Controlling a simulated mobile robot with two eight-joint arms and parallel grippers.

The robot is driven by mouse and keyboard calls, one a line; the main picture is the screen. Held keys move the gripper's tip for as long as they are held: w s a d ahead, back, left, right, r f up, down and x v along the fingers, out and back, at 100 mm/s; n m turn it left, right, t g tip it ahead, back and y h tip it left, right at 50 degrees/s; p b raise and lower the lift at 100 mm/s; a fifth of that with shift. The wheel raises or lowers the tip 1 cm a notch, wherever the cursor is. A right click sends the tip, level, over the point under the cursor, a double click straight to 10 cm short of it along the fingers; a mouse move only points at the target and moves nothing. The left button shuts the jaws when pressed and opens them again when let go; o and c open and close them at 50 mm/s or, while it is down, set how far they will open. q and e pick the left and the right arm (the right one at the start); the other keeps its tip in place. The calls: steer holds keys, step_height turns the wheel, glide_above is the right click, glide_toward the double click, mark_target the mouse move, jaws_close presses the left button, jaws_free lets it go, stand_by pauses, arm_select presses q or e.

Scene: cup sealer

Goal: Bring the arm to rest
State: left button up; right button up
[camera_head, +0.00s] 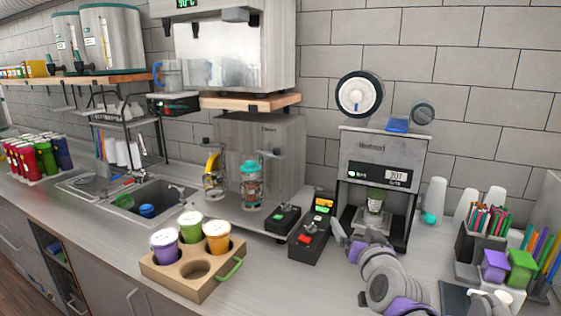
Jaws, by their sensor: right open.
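My right arm comes in from the bottom right. My right gripper (347,243) is open and empty above the counter, in front of the cup sealer (383,158). A dark green cup (375,199) sits in the sealer's opening, behind the gripper and apart from it as far as I can tell. My left gripper is not in view.
A cardboard carrier (190,284) with a green handle holds a purple, a green and an orange cup; its front slot is empty. Black control boxes (311,240) stand left of my gripper. Straw holders (480,245) crowd the right. The front-middle counter is clear.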

steer(key=s+f+n+g, duration=0.2)
steer(key=s+f+g, duration=0.8)
steer(key=s+f, duration=1.9)
steer(key=shift+d+f+n+g+h, duration=0.3)
steer(key=shift+d+f, duration=0.1)
